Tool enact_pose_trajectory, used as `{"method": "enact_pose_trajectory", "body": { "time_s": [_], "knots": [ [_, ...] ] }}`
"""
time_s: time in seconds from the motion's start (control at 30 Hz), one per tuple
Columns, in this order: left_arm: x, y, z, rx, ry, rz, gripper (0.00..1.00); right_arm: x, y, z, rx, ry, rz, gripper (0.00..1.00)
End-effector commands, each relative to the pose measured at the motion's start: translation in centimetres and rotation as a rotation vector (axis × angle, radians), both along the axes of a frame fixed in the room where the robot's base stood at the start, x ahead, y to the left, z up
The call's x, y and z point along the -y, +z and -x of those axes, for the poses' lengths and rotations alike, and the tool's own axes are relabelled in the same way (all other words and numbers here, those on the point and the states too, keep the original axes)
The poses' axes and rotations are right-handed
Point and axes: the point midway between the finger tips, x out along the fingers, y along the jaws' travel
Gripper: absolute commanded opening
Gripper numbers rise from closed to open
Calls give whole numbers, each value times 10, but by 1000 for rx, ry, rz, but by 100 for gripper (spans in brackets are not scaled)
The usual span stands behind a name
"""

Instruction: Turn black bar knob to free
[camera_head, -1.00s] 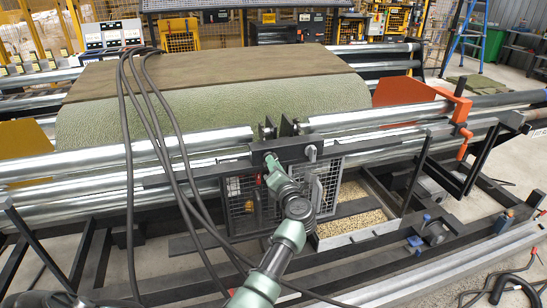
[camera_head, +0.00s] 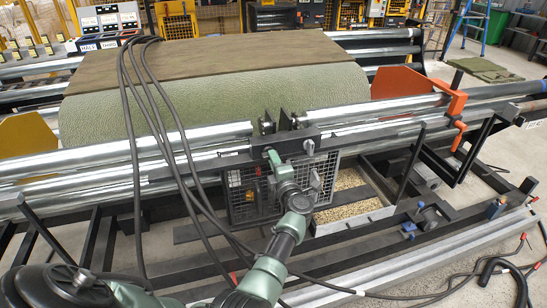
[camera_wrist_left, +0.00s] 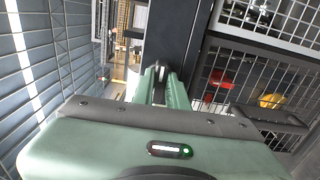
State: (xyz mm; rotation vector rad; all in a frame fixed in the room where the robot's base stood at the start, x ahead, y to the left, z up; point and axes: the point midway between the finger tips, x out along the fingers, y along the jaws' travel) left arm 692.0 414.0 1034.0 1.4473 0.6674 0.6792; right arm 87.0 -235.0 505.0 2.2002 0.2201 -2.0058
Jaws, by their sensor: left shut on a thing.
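My left gripper (camera_head: 272,156) reaches up to the dark crossbeam (camera_head: 215,167) in front of the turf roll. Its green fingers also show in the left wrist view (camera_wrist_left: 159,78), close together against a dark upright face. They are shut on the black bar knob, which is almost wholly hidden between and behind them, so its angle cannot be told. A grey knob (camera_head: 309,147) sits on the beam just right of the gripper, with a grey handle (camera_head: 314,181) below it, both apart from the fingers. My right gripper is out of view.
The green turf roll (camera_head: 220,100) lies behind long metal rollers (camera_head: 60,167). Black cables (camera_head: 137,160) hang down left of my gripper. A wire mesh guard (camera_head: 243,195) stands below the beam, also in the left wrist view. An orange lever (camera_head: 456,102) is at the right.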

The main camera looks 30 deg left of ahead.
Motion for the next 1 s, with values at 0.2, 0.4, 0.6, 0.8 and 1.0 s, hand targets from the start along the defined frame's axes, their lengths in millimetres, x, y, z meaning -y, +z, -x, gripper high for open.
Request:
{"method": "enact_pose_trajectory", "body": {
  "time_s": [0.2,0.4,0.6,0.8,1.0],
  "knots": [
    [1,-2,0,-26,-2,-19,0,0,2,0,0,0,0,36],
    [1,-2,0,-29,-2,-21,0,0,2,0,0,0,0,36],
    [1,-2,0,-29,-2,-21,20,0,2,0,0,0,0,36],
    [1,-1,0,-27,-1,-21,36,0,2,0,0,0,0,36],
    [1,-1,0,-26,-1,-21,36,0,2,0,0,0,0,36]
  ]
}}
